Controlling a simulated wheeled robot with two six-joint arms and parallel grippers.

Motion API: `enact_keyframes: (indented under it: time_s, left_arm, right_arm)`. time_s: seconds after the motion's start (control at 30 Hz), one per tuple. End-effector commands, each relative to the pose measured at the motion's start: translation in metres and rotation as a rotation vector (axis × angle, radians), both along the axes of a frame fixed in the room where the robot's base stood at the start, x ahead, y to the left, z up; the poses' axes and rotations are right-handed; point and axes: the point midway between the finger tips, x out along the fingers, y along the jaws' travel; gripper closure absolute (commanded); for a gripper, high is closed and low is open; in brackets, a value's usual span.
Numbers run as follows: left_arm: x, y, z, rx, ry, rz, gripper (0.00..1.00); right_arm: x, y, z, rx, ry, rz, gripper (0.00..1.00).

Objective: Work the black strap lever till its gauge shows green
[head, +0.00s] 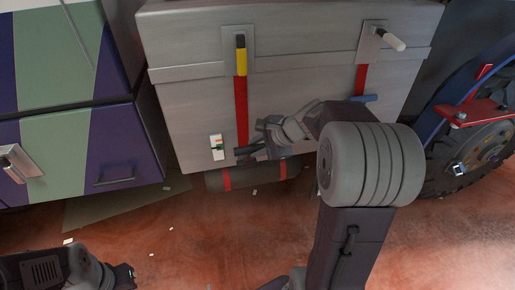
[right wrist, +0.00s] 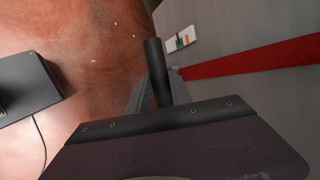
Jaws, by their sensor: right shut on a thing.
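The black strap lever (right wrist: 152,62) is a dark round bar low on the front of a grey case, by the red strap (head: 241,110). My right gripper (head: 262,150) is shut on the lever; in the right wrist view the bar stands up between its grey fingers. The gauge (head: 217,147) is a small white plate just left of the lever, with orange and green marks. It also shows in the right wrist view (right wrist: 182,39). Its pointer is too small to read. Only part of my left arm shows at the lower left; its gripper is out of view.
The grey case (head: 300,95) also carries a yellow handle (head: 241,55), a white handle (head: 393,41) and a blue lever (head: 362,98). A dark roll (head: 250,178) with red bands lies below. A striped cabinet (head: 60,150) stands left and a wheel (head: 470,165) right.

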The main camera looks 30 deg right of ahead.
Motion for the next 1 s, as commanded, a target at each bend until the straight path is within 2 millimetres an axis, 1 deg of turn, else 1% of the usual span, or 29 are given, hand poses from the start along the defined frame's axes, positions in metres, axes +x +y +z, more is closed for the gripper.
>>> enact_keyframes:
  time_s: [0.03, 0.17, 0.2, 0.27, 0.3, 0.57, 0.63, 0.73, 0.9, 1.0]
  left_arm:
    - [0.0, 0.0, 0.0, 0.0, 0.0, 0.0, 1.0]
    - [0.0, 0.0, 0.0, 0.0, 0.0, 0.0, 1.0]
    - [0.0, 0.0, 0.0, 0.0, 0.0, 0.0, 1.0]
    - [0.0, 0.0, 0.0, 0.0, 0.0, 0.0, 1.0]
    - [0.0, 0.0, 0.0, 0.0, 0.0, 0.0, 1.0]
    - [0.0, 0.0, 0.0, 0.0, 0.0, 0.0, 1.0]
    - [0.0, 0.0, 0.001, 0.0, 0.0, 0.0, 1.0]
    - [0.0, 0.0, 0.003, 0.0, 0.0, 0.0, 1.0]
    - [0.0, 0.0, 0.005, 0.0, 0.0, 0.0, 1.0]
    - [0.0, 0.0, 0.005, 0.0, 0.0, 0.0, 1.0]
  right_arm:
    - [-0.002, 0.003, -0.003, 0.007, 0.009, 0.006, 1.0]
    - [-0.001, 0.003, -0.003, 0.007, 0.008, 0.006, 1.0]
    - [-0.001, 0.003, -0.003, 0.007, 0.008, 0.006, 0.72]
    - [-0.001, 0.002, -0.003, 0.006, 0.007, 0.005, 0.55]
    - [-0.001, 0.002, -0.002, 0.005, 0.006, 0.005, 0.53]
    - [-0.001, 0.001, -0.001, 0.002, 0.003, 0.001, 0.53]
    - [-0.003, -0.001, 0.004, 0.001, 0.001, 0.001, 0.53]
    - [-0.014, -0.006, 0.018, -0.001, -0.002, 0.0, 0.53]
    - [-0.039, -0.014, 0.046, -0.002, 0.0, -0.001, 0.53]
    - [-0.049, -0.018, 0.058, 0.0, 0.001, 0.0, 0.53]
